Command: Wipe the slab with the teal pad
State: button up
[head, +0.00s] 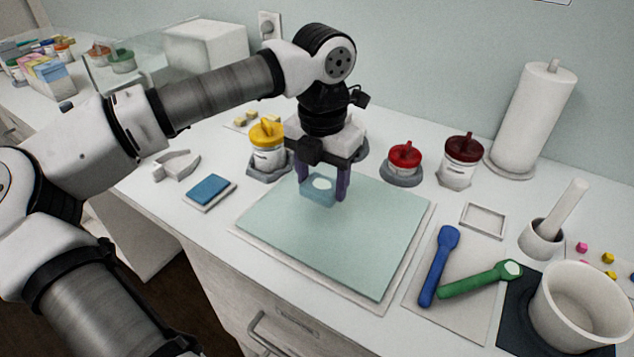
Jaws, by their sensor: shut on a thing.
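The slab (345,240) is a pale green-teal square plate lying on a white base in the middle of the counter. My gripper (322,184) is over the slab's far left part, pointing down. Its dark purple fingers are shut on a small teal pad (317,196) with a whitish patch on top. The pad is at or just above the slab; I cannot tell if it touches. The right finger partly hides the pad's edge. A separate blue pad (209,189) lies on a small grey tray left of the slab.
Yellow-lidded (266,142), red-lidded (404,160) and dark red-lidded (462,157) jars stand behind the slab. Blue (439,266) and green (480,281) scoops, a white pot (578,312) and a mortar (541,239) are on the right. A paper roll (532,117) stands at the back right.

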jog(key=shift+r+p, duration=1.2)
jog(key=shift+r, duration=1.1)
jog(key=shift+a+f, duration=0.1)
